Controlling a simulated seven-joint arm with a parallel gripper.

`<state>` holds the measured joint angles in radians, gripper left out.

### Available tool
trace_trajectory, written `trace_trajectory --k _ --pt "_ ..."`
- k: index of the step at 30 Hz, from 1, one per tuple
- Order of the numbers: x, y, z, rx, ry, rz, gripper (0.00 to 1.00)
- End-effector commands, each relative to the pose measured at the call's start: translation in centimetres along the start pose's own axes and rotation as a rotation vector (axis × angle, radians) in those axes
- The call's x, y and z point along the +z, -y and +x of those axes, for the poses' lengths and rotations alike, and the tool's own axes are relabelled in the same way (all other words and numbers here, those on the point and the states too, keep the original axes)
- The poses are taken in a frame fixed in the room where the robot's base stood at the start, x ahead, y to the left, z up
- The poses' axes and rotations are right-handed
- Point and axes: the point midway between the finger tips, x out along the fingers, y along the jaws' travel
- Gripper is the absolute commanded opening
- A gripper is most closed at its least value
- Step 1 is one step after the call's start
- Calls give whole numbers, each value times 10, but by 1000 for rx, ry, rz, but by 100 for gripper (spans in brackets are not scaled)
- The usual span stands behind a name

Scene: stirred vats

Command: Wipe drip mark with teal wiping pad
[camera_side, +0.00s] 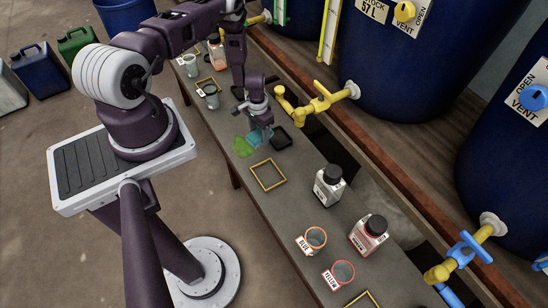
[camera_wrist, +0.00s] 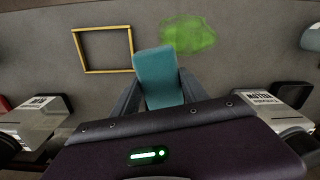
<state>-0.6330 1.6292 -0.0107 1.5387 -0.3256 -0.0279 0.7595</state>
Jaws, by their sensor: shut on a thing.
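The teal wiping pad (camera_wrist: 157,72) is held between the fingers of my gripper (camera_wrist: 160,85) in the wrist view. It also shows in the side view (camera_side: 257,136), below my gripper (camera_side: 258,122). The drip mark is a green splotch (camera_side: 242,147) on the bench, just left of the pad. In the wrist view the green drip mark (camera_wrist: 188,34) lies just beyond the pad's far end, to its upper right. I cannot tell whether the pad touches the bench.
A yellow frame (camera_side: 268,175) lies nearer on the bench (camera_side: 285,215). Bottles (camera_side: 328,186) and cups (camera_side: 313,240) stand further along. Yellow valve pipes (camera_side: 318,104) from blue vats (camera_side: 400,60) overhang the bench's far edge.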

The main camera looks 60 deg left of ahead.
Motion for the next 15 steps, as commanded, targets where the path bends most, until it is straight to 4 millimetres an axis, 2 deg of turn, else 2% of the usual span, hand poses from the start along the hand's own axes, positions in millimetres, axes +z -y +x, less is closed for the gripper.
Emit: trace_trajectory --k 1,3,6,9,15 --pt "-2 20 0 -1 -1 -143 19" --pt "-4 43 0 -1 -1 -320 19" --pt "-6 66 -1 -1 -1 -495 19" --pt "-6 78 -1 -2 0 -582 19" --pt "-6 79 11 -1 1 -599 19"
